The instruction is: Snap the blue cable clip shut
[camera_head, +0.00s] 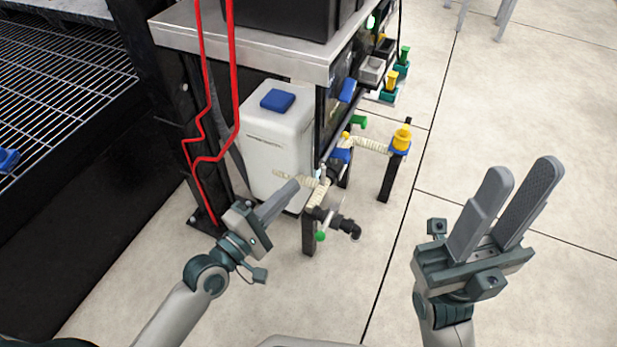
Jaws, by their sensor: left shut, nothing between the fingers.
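A small blue part (342,155) sits on the pipework beside the white tank, near a yellow piece and a cream corrugated hose (368,144). It may be the cable clip, but it is too small to tell its shape or whether it is shut. My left gripper (294,187) is shut and empty, its fingertips by the pipework in front of the tank, to the left of and below the blue part. I cannot tell whether they touch anything. My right gripper (522,175) is open and empty over the floor at the right.
A white tank (272,150) with a blue cap (277,100) stands under a metal-topped bench (250,52). Red cables (236,90) hang at the left. Black posts (392,178) and a black pipe elbow (348,226) stand near my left gripper. The floor at right is clear.

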